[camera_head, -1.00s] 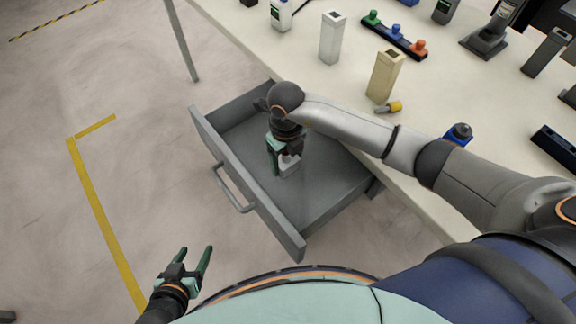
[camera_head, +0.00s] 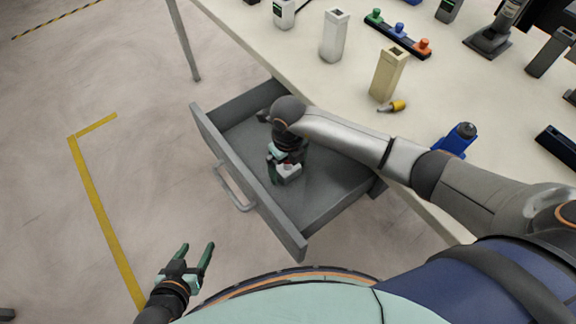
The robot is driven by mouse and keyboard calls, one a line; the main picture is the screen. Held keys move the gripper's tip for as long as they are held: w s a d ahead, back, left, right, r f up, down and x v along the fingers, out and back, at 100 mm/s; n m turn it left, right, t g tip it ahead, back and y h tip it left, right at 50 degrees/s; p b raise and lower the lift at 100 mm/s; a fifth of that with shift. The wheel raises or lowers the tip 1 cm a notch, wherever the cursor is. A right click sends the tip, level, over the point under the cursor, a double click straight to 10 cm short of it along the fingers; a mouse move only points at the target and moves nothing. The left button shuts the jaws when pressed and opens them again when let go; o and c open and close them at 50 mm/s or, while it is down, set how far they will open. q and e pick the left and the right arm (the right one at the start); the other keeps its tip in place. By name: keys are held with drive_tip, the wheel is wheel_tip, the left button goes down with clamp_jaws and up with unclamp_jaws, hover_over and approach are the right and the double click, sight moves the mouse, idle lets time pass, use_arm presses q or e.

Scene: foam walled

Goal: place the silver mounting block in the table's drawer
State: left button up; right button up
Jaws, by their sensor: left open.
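The table's drawer (camera_head: 329,206) is grey and pulled open below the table edge. The silver mounting block (camera_head: 289,173) is a small light shape inside the drawer, low near its floor. My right gripper (camera_head: 286,169) reaches down into the drawer with its fingers at the block. The wrist covers part of the block and fingers, so I cannot tell whether the fingers grip it. My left gripper (camera_head: 196,257) is open and empty, in front of the drawer at the lower left.
The drawer handle (camera_head: 235,187) sticks out at the front. The drawer's right part is bare.

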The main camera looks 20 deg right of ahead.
drive_tip(key=shift+r, duration=0.1)
wheel_tip(320, 180, up, 12)
drive_tip(key=shift+r+p, duration=0.1)
drive_tip(key=shift+p, duration=0.7)
idle(1.0)
